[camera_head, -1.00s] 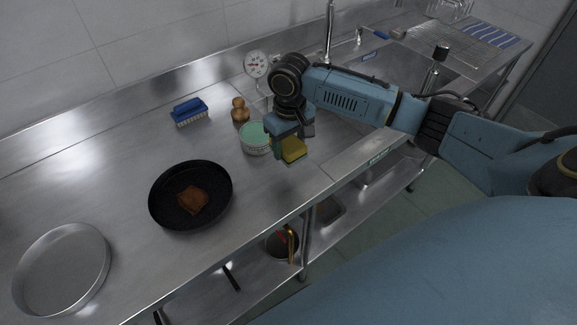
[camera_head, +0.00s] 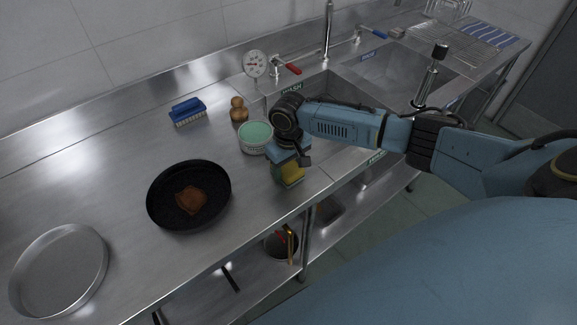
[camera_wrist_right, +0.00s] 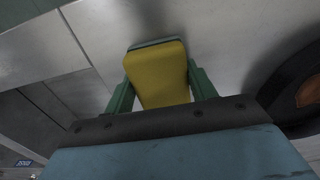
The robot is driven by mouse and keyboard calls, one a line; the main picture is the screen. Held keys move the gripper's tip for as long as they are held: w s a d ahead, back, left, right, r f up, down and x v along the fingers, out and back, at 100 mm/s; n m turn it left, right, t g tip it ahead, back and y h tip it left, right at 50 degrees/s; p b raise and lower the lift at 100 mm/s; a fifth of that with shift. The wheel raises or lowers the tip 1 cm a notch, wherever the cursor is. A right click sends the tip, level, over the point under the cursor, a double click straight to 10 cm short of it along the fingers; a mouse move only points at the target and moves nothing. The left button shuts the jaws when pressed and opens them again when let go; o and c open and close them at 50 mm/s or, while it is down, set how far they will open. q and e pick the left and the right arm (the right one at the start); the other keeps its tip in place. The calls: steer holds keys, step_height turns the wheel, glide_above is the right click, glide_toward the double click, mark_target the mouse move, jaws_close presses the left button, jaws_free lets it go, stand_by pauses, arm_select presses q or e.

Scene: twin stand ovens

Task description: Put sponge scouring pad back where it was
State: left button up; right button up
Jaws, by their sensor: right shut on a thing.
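The sponge scouring pad (camera_head: 291,174) is yellow with a green side. My right gripper (camera_head: 286,163) is shut on it at the front edge of the steel counter, right of the black pan. In the right wrist view the yellow face of the sponge (camera_wrist_right: 160,75) fills the space between the two green fingers of the gripper (camera_wrist_right: 160,88). I cannot tell whether the sponge touches the counter. My left gripper is not in view.
A round tub with a green top (camera_head: 256,136) stands just behind the gripper. A black pan (camera_head: 165,204) with a brown piece in it, a round tray (camera_head: 62,268), a blue brush (camera_head: 188,112) and a wooden brush (camera_head: 238,110) stand on the counter. Sink basins (camera_head: 345,90) lie to the right.

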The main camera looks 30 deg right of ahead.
mark_target(289, 166)
steer(key=o, duration=0.9)
steer(key=shift+f, duration=0.1)
step_height(289, 166, up, 12)
steer(key=shift+r+p, duration=0.2)
steer(key=shift+p, duration=0.15)
